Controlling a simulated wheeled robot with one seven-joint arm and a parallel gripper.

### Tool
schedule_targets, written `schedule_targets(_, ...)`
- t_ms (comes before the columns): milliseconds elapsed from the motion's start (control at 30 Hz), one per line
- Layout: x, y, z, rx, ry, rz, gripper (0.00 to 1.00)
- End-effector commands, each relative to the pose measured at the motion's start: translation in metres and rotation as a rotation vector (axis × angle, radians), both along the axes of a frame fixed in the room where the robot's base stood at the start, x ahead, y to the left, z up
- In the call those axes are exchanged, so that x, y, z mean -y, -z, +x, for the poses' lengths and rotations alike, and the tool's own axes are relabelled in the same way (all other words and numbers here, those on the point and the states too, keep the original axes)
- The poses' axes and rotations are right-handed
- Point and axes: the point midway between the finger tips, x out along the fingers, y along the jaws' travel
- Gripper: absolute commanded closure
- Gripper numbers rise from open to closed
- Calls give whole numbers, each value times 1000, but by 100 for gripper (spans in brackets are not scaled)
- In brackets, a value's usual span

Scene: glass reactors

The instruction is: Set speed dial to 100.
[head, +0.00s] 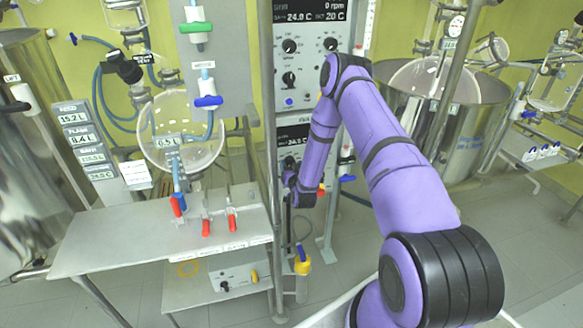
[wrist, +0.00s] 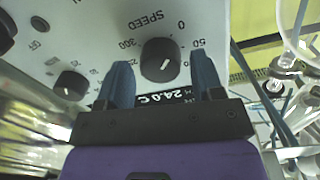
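The black speed dial (wrist: 160,60) shows in the wrist view on a pale panel, under upside-down "SPEED" lettering. The numbers 0, 50 and 300 are readable around it. Its white pointer mark slants toward the lower left of the picture; the exact value it points at is unclear. My gripper (wrist: 161,66) is open, with one blue-grey finger on each side of the dial. I cannot tell whether the fingers touch it. In the head view my arm reaches to the lower control panel (head: 296,136), and its end hides part of that panel.
Another knob (wrist: 71,85) is left of the dial in the wrist view, and a 24.0 C display (wrist: 160,98) is partly hidden by my gripper. In the head view, a metal bench (head: 110,240) with red-handled valves stands left, and a steel vessel (head: 470,120) stands right.

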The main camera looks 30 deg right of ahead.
Motion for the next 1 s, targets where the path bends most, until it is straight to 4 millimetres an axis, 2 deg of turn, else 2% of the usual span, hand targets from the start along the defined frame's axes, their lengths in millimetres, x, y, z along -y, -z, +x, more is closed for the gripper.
schedule_targets(33, 0, 0, 0, 0, 0, 0, 51)
schedule_targets(167, 0, 0, 0, 0, 0, 0, 81)
schedule_targets(567, 0, 0, -1, 16, 0, 57, 82)
schedule_targets(1000, 0, 1, -1, 108, 2, 390, 82)
